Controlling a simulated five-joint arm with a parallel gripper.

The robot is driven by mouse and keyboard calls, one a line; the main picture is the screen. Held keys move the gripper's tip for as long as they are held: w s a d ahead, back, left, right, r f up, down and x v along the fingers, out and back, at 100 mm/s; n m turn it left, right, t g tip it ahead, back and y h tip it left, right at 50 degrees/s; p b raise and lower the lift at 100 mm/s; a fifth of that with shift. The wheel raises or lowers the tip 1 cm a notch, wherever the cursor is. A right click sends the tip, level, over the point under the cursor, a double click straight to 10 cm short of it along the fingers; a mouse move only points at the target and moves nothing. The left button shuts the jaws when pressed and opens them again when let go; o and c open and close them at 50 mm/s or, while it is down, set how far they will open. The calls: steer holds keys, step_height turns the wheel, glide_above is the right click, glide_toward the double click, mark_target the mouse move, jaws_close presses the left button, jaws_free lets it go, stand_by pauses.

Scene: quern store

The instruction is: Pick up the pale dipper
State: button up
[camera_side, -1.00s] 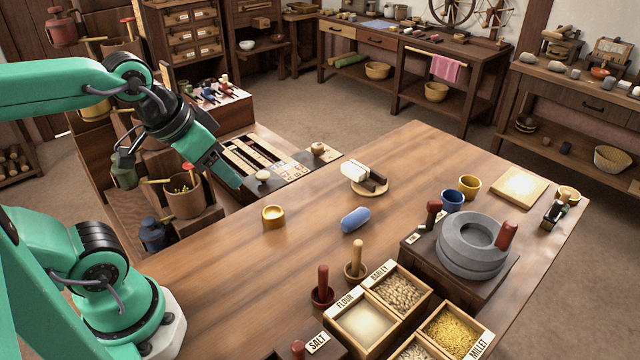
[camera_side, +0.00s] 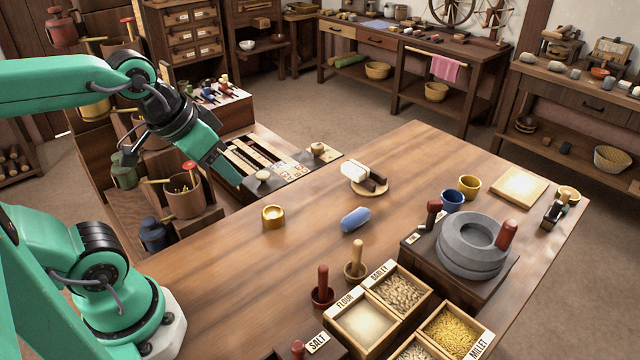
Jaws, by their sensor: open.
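The pale dipper (camera_side: 355,261), a small tan wooden cup with an upright handle, stands on the table behind the grain box. A dark red dipper (camera_side: 322,291) of the same shape stands just to its left and nearer the camera. My gripper (camera_side: 232,178) is open and empty. It hangs at the upper left, by the left end of the slotted board, well away from the pale dipper.
The divided grain box (camera_side: 361,325) is close in front of the dippers. A blue oblong (camera_side: 355,219) lies behind them. A stone quern (camera_side: 470,244) stands right. The table between cup and dippers is clear.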

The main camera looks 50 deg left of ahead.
steer(key=w, duration=0.1)
steer(key=n+g, duration=0.2)
steer(key=g, duration=0.4)
glide_toward(358, 243)
steer(key=f, duration=0.6)
steer(key=shift+s+a, duration=0.25)
steer(key=shift+a, duration=0.15)
steer(key=shift+w+d+f, duration=0.15)
steer(key=shift+d+f, duration=0.2)
steer(key=shift+f, duration=0.15)
steer(key=shift+f, duration=0.15)
steer(key=shift+f, duration=1.2)
steer(key=shift+f, duration=0.1)
steer(key=shift+f, duration=2.45)
